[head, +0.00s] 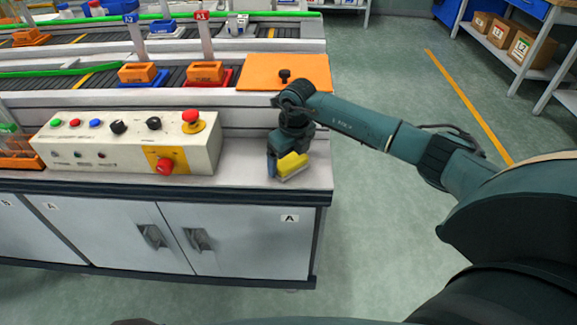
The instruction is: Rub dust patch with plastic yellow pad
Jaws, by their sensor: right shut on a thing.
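The yellow pad (292,164) is at the right end of the white counter (245,172), low over its surface near the front corner. My right gripper (280,163) points down and is shut on the yellow pad. The pad is tilted, and I cannot tell whether it touches the counter. No dust patch can be made out; the gripper and pad may cover it. My left gripper is not in view.
A control box (130,143) with buttons and knobs stands left of the gripper. An orange board (285,72) with a black knob lies behind it. Conveyors with orange blocks (205,72) run along the back. Floor lies beyond the counter's right edge.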

